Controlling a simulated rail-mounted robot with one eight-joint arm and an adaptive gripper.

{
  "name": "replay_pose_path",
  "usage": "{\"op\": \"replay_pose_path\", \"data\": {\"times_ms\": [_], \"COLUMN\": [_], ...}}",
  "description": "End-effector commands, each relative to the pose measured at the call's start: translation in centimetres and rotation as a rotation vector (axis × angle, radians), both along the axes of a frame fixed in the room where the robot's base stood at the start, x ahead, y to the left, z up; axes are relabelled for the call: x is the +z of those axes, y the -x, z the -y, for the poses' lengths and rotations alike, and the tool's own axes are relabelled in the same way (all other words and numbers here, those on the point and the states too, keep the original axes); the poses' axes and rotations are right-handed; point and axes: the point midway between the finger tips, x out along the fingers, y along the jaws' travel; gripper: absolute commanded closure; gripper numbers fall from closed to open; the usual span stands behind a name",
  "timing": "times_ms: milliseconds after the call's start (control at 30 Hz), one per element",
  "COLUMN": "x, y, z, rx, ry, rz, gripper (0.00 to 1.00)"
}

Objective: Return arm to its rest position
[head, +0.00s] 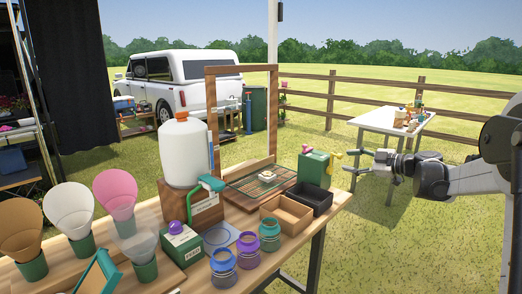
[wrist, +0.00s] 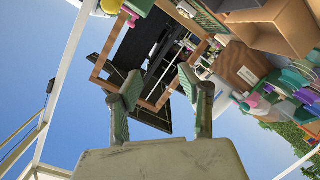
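My gripper (head: 356,161) is at the right in the head view, held out in the air past the right end of the wooden workbench (head: 305,228). Its two fingers point left and stand apart, with nothing seen between them. In the wrist view the gripper (wrist: 158,72) also shows two green-padded fingers spread apart and empty. My arm reaches in from the right edge of the head view. The gripper appears close to a green box (head: 314,169) with a yellow part; I cannot tell the exact gap.
A white table (head: 385,120) with small items stands behind. Grass is open at right.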

Motion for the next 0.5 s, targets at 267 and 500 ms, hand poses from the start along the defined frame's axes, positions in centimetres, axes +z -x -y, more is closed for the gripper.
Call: {"op": "replay_pose_path", "data": {"times_ms": [267, 500], "x": [2.7, 3.6], "y": [6.8, 13.7], "z": [-6.3, -10.2], "rx": [-0.084, -0.214], "ry": [-0.034, -0.056], "rz": [-0.323, -0.565], "gripper": [0.62, 0.62]}}
